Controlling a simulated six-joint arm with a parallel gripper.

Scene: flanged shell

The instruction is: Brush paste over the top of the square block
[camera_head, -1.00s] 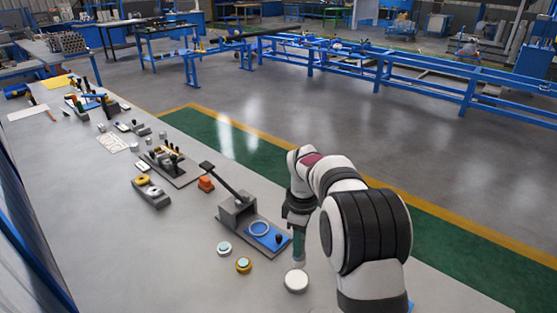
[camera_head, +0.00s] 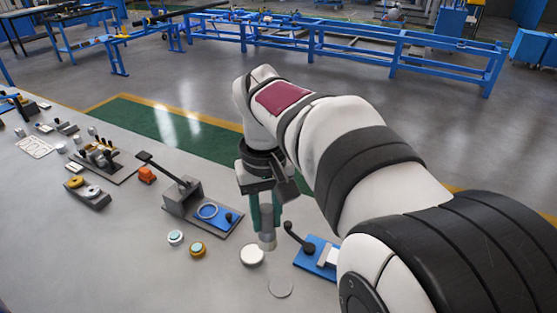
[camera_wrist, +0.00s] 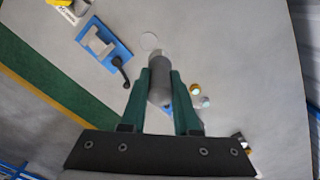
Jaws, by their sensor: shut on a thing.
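My gripper (camera_head: 265,222), with green fingers, is shut on a grey cylindrical tool, likely the brush (camera_head: 267,241), held upright with its pale end down. In the wrist view the brush (camera_wrist: 160,82) sits between the fingers (camera_wrist: 160,95). Its end is just behind and right of a round white-topped dish (camera_head: 253,256); I cannot tell whether they touch or whether the dish holds paste. A pale squarish block (camera_head: 328,256) lies on a blue plate to the right, partly behind my arm; it also shows in the wrist view (camera_wrist: 98,43). I cannot tell if it is the task's block.
A dark lever with a ball end (camera_head: 292,232) stands by the blue plate. A flat grey disc (camera_head: 280,288) lies in front of the dish. Two small pots (camera_head: 175,237) (camera_head: 197,250) and a lever fixture (camera_head: 182,196) stand left. The front left bench is clear.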

